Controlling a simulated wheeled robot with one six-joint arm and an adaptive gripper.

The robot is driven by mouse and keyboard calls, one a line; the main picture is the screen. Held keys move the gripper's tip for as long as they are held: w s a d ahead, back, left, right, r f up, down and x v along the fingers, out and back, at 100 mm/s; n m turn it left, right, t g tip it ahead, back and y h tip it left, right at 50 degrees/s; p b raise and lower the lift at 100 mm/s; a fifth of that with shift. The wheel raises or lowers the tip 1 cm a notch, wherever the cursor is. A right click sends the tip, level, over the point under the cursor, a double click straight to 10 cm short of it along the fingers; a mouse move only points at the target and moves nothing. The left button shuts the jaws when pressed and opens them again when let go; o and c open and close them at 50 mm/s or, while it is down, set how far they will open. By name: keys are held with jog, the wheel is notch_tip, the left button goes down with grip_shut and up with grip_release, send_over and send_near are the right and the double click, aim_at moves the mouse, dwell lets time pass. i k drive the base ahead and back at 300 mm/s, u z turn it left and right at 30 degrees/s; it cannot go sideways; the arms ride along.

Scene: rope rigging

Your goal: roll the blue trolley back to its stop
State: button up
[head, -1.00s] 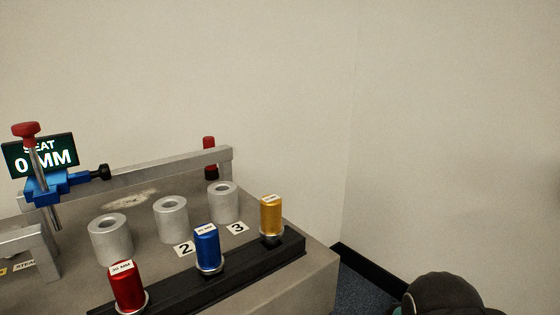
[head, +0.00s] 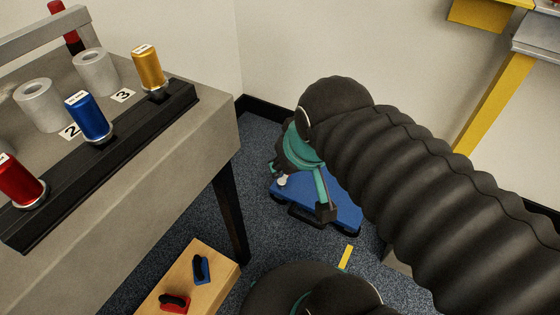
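The blue trolley (head: 343,212) is a low blue platform on the carpet, in the middle of the head view. My gripper (head: 312,198), black and teal, is over its left part, with one teal finger and its dark pad in front of the deck. The other finger is mostly hidden, so its opening is unclear. A small pale metallic piece (head: 282,180) shows at the trolley's left end beside the gripper; whether they touch is unclear. My arm covers the floor to the right. I cannot identify the stop.
A grey bench (head: 190,165) with coloured pins stands at left, its dark leg (head: 230,210) near the trolley. A wooden box (head: 215,268) with red and blue clips is in front. A yellow floor strip (head: 346,256) lies near the trolley. A yellow post (head: 495,102) stands at right.

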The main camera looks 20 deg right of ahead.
aim_at(300, 191)
jog(key=z, duration=0.4)
jog(key=k, duration=1.15)
jog(key=u, duration=0.4)
